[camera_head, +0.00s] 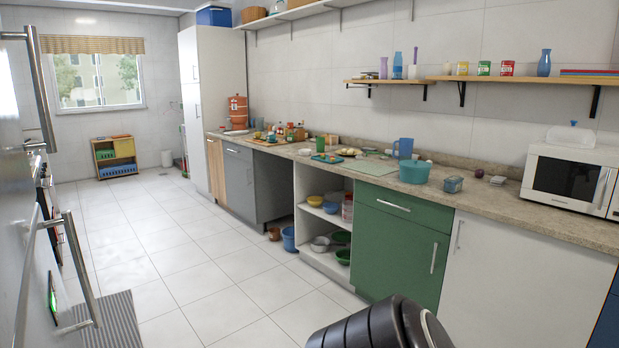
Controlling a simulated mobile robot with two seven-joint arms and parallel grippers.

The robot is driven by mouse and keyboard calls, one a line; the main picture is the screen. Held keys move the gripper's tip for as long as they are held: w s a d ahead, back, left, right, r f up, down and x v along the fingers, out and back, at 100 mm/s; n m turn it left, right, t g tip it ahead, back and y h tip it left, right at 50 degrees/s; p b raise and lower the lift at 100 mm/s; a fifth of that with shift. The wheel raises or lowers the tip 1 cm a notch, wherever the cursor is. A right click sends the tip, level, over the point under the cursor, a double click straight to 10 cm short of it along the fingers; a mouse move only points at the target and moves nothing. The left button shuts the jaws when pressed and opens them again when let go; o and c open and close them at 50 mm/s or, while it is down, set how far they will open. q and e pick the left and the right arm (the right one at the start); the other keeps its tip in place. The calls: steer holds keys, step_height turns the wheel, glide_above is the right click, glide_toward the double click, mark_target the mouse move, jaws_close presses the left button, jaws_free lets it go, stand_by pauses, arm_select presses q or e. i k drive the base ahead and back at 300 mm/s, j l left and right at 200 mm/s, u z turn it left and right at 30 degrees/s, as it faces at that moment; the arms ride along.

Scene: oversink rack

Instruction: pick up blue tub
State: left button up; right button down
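A light-blue, round, open tub (415,171) stands upright on the long stone countertop (505,197), above the green cabinet. A small blue lidded container (453,184) sits just to its right, and a blue mug or jug (402,148) stands behind it. A darker blue bucket (288,239) is on the floor by the open shelves. I cannot tell from the picture alone which of these the name means. Neither of my grippers shows, so no gripper is seen near the tub.
A green cabinet (400,244) and a white cabinet front (504,276) stand below the counter. A white microwave (573,180) is at the right end. A pale green board (367,165) lies left of the tub. The tiled floor (225,290) is largely clear; a striped mat (112,322) lies lower left.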

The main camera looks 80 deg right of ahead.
mark_target(453, 184)
steer(key=z, duration=3.45)
steer(key=i+j+u, duration=0.1)
steer(key=i, duration=0.75)
steer(key=i+j+u, duration=0.1)
steer(key=i, duration=0.7)
